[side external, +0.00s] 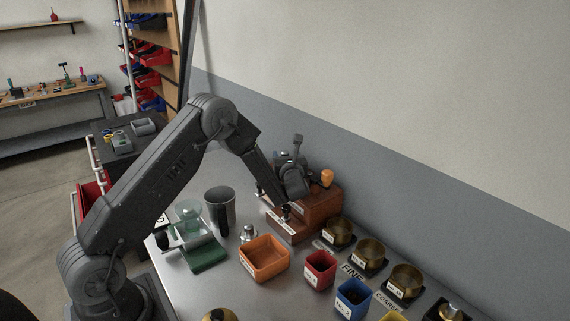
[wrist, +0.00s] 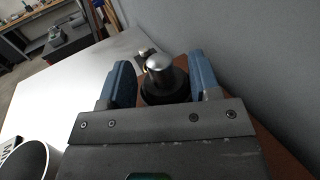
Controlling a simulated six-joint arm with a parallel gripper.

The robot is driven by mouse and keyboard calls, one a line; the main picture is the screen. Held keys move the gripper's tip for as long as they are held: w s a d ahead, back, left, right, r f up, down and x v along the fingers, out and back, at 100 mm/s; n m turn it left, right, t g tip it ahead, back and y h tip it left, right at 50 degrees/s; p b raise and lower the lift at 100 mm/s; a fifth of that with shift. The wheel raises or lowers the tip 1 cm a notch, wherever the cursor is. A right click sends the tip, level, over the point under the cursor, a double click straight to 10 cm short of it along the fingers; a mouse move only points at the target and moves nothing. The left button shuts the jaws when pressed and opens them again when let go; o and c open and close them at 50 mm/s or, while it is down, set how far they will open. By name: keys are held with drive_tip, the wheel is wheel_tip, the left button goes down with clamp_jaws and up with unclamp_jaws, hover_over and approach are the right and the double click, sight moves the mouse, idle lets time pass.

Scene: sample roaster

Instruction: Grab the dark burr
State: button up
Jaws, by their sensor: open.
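A dark piece with a rounded silver top (wrist: 165,78), which looks like the dark burr, stands upright between the fingers of my gripper (wrist: 161,72) in the wrist view. The fingers are open on either side of it, and I cannot tell whether they touch it. In the side external view, my gripper (side external: 287,204) points down at the reddish-brown wooden stand (side external: 318,208). A small dark shape there is partly hidden by the gripper. A silver cone-like piece (side external: 248,232) stands on the table left of the stand.
A metal cup (side external: 220,210) and a green scale (side external: 206,256) are at left. Orange (side external: 264,272), red (side external: 319,284) and blue (side external: 352,310) bins stand in front. Several brass cups (side external: 370,252) line the right.

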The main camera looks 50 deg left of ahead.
drive_tip(key=shift+x, duration=0.95)
clamp_jaws()
